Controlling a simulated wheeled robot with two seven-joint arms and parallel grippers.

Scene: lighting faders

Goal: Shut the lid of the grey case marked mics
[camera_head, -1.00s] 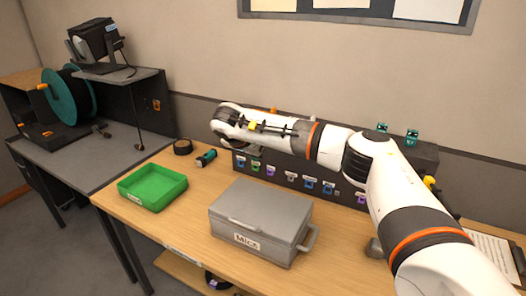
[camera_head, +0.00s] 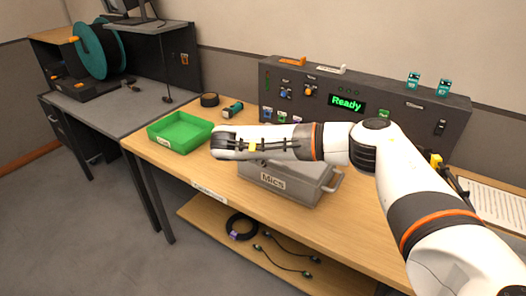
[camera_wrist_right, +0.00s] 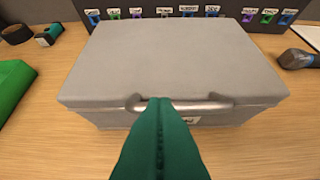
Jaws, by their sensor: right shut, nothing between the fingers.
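The grey case (camera_head: 284,192) marked "Mics" stands on the wooden table, partly hidden behind my right arm in the head view. In the right wrist view its lid (camera_wrist_right: 185,55) lies flat over the body, with no clear gap along the front edge. A metal bar handle (camera_wrist_right: 205,105) runs along the lid's front edge. My right gripper (camera_wrist_right: 160,102) has its green fingers shut and empty, with the tips overlapping the handle in that view. I cannot tell whether they touch it. In the head view the right fingers are hidden. My left gripper is not in view.
A green tray (camera_head: 181,134) sits left of the case. A dark fader panel (camera_head: 395,103) with a lit "Ready" display stands behind it. Cables (camera_head: 243,228) lie on the lower shelf.

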